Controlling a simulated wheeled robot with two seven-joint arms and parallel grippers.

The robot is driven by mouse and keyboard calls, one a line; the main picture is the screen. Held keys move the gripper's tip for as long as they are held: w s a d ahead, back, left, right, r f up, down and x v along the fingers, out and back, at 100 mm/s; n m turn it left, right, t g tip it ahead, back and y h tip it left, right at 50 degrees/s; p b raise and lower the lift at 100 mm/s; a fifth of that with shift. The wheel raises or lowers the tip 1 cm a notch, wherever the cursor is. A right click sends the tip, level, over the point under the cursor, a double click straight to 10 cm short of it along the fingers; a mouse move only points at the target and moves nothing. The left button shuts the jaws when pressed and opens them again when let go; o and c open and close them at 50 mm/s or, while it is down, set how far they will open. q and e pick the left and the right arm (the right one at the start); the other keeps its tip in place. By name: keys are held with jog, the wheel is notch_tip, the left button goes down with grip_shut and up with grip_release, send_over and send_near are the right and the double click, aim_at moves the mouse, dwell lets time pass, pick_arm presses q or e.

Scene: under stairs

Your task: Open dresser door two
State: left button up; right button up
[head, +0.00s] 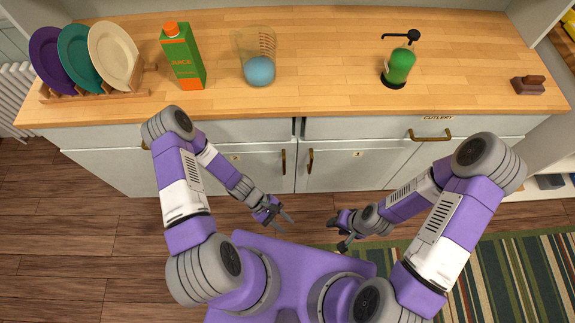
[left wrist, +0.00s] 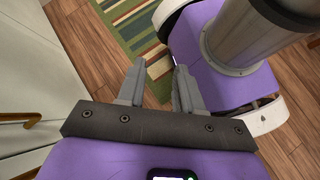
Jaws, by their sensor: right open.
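The dresser's pale grey doors are shut below a wooden top. One door (head: 350,172) has a small label and a brass handle (head: 310,160) at its left edge. The door to its left (head: 240,170) has a label and a handle (head: 283,161) at its right edge. The label numbers are too small to read surely. My left gripper (head: 280,216) is open and empty, in front of and below the handles, touching nothing. Its fingers also show apart in the left wrist view (left wrist: 157,88). My right gripper (head: 340,234) is open and empty, further from the doors.
A dish rack with plates (head: 108,58), a juice carton (head: 184,58), a glass (head: 258,65), a green soap bottle (head: 399,66) and a brown object (head: 528,85) stand on the top. A cutlery drawer (head: 440,130) is shut. A striped rug (head: 490,270) covers the floor at right.

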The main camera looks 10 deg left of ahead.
pick_arm(q)
jog(key=w+f+n+t+h, duration=0.2)
jog(key=w+n+t+h, duration=0.3)
jog(key=w+n, duration=0.2)
jog(key=n+t+y+b, duration=0.2)
jog(key=n+t+y, duration=0.1)
jog(key=n+t, duration=0.75)
send_near(284, 164)
notch_tip(284, 164, down, 3)
jog(key=w+d+m+t, duration=0.1)
jog(key=w+d, duration=0.1)
jog(key=w, duration=0.1)
jog(key=b+x, duration=0.1)
jog(key=x, duration=0.5)
jog(key=shift+w+d+r, duration=0.15)
jog(key=shift+w+d, duration=0.15)
grip_shut()
